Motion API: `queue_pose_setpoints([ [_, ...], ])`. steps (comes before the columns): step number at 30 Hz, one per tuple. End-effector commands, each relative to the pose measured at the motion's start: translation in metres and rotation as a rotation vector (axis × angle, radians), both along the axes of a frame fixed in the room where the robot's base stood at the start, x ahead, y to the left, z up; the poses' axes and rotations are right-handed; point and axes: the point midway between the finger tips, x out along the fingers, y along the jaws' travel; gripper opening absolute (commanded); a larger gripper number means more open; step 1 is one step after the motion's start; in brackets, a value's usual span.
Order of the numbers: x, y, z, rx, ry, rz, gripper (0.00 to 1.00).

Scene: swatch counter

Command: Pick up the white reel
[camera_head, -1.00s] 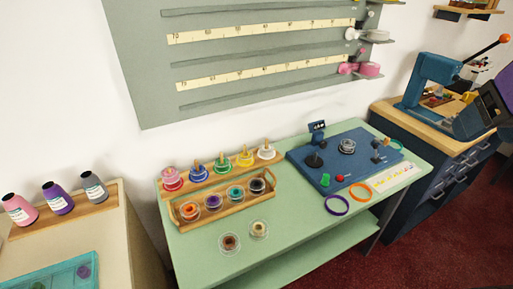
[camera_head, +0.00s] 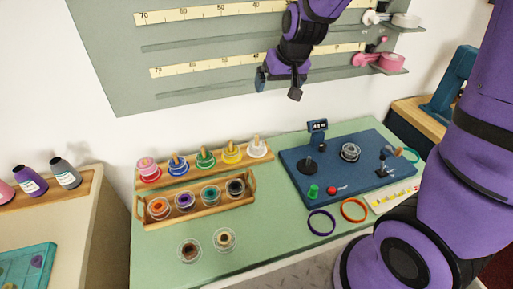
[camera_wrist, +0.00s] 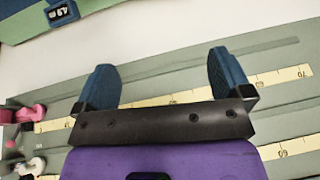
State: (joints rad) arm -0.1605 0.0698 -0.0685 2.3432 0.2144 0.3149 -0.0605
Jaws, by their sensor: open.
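A white reel (camera_head: 257,148) stands on a peg at the right end of the wooden peg rack (camera_head: 215,163), beside yellow, green, blue and red-pink reels. Another white roll (camera_head: 406,20) sits on a small wall shelf at the upper right; a white roll also shows at the lower left of the wrist view (camera_wrist: 34,164). My gripper (camera_head: 279,86) is open and empty in front of the grey wall board, above the counter and higher than the rack. In the wrist view its two blue fingers (camera_wrist: 162,62) are spread with nothing between them.
A wooden tray (camera_head: 196,208) of several reels lies in front of the rack, with two loose reels nearer. A blue station board (camera_head: 345,180) with a display fills the counter's right. Purple (camera_head: 321,222) and orange rings lie before it. The green counter front (camera_head: 265,225) is partly clear.

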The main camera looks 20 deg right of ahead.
Motion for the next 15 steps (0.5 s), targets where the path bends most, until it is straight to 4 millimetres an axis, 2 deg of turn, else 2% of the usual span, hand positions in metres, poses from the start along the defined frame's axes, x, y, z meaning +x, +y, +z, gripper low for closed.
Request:
queue_pose_setpoints([
  [1,0.01,0.004,-0.018,-0.005,0.011,-0.002,0.97],
  [6,0.042,0.012,-0.074,-0.025,0.019,-0.021,0.97],
  [12,0.066,0.018,-0.144,-0.063,0.026,-0.04,0.97],
  [15,0.073,0.019,-0.172,-0.083,0.026,-0.048,0.97],
])
